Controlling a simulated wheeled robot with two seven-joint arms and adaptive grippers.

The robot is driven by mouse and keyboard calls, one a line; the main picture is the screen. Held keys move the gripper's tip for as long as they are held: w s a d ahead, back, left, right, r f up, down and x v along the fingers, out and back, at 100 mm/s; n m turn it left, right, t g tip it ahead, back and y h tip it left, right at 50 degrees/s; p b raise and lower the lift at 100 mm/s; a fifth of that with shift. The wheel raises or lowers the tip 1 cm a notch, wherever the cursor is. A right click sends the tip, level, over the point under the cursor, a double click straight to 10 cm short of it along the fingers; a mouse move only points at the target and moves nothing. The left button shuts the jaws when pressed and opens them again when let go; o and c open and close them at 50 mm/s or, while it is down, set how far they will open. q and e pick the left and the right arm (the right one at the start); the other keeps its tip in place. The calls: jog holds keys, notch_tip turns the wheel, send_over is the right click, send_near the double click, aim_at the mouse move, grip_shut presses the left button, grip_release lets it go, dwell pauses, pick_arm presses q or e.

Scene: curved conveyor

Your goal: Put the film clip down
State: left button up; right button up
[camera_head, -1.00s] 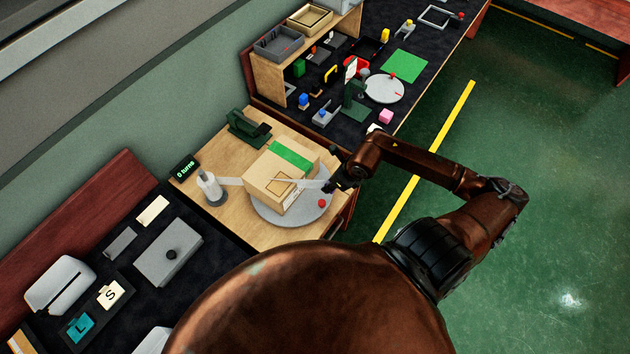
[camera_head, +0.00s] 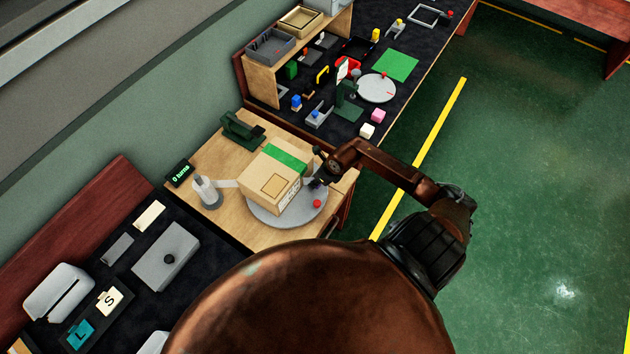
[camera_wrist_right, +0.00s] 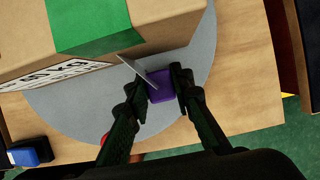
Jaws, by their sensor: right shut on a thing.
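The film clip (camera_wrist_right: 158,88) is a small purple block between the fingertips of my right gripper (camera_wrist_right: 160,78) in the right wrist view. A thin pale flap (camera_wrist_right: 136,69) reaches from the clip toward the box. The clip is over the grey turntable (camera_wrist_right: 206,60), beside the box; I cannot tell whether it touches the disc. In the head view my right gripper (camera_head: 315,176) is at the box's right side, and the clip is hard to make out. The cardboard box (camera_head: 272,184) with green tape stands on the turntable (camera_head: 262,218). My left gripper is out of view.
A film post (camera_head: 206,192) stands left of the box, with a strip of film (camera_head: 229,184) leading to it. A red knob (camera_head: 317,203) is at the turntable's edge. A dark green device (camera_head: 242,129) and a "0 turns" display (camera_head: 180,174) stand behind on the wooden table.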

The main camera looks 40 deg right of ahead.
jog(key=o, duration=1)
jog(key=v, duration=1.2)
jog(key=shift+b, duration=0.4)
